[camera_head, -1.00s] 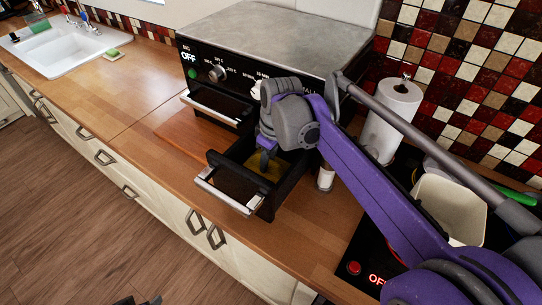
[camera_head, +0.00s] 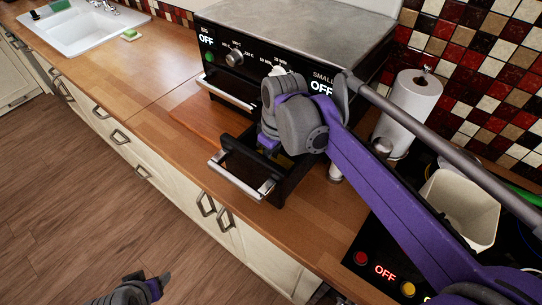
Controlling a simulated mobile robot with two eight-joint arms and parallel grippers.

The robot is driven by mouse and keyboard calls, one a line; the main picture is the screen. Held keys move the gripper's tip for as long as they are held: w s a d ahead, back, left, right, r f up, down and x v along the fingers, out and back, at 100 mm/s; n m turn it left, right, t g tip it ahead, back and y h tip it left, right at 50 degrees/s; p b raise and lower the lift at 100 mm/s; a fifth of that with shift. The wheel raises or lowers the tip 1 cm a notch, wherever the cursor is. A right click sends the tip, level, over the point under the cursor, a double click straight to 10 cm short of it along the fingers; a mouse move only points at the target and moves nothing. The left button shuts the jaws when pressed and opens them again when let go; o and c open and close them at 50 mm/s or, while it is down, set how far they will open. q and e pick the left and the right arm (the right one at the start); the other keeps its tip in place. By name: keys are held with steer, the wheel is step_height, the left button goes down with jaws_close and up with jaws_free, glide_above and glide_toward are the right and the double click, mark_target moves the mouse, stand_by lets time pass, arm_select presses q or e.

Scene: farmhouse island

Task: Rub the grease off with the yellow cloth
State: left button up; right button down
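My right arm reaches in from the right, and its gripper (camera_head: 268,146) points down into the open black drawer (camera_head: 234,166) of the small oven. The arm's wrist covers much of the drawer, and I cannot tell if the fingers are open or shut. No grease can be made out. My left gripper (camera_head: 150,279) is low over the floor at the bottom left, its fingers apart and empty.
The oven (camera_head: 285,40) stands behind the drawer, with its displays reading OFF. A paper towel roll (camera_head: 408,105) and a cream container (camera_head: 461,207) are at the right. The sink (camera_head: 85,30) and a sponge (camera_head: 131,35) are far left. The wooden counter (camera_head: 130,85) between is clear.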

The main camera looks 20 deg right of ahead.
steer(key=shift+r+p, duration=0.3)
steer(key=shift+r, duration=0.1)
steer(key=shift+w+d, duration=0.55)
steer(key=shift+d, duration=0.35)
steer(key=shift+w+d, duration=0.5)
steer(key=shift+d, duration=0.45)
steer(key=shift+w+d, duration=0.55)
steer(key=shift+d, duration=0.35)
steer(key=shift+f, duration=0.45)
steer(key=shift+a, duration=0.1)
steer(key=shift+s+a, duration=0.55)
steer(key=shift+a, duration=0.35)
steer(key=shift+s+a, duration=0.55)
steer(key=shift+a, duration=0.35)
steer(key=shift+s+a, duration=0.55)
steer(key=shift+a, duration=0.35)
steer(key=shift+r, duration=0.2)
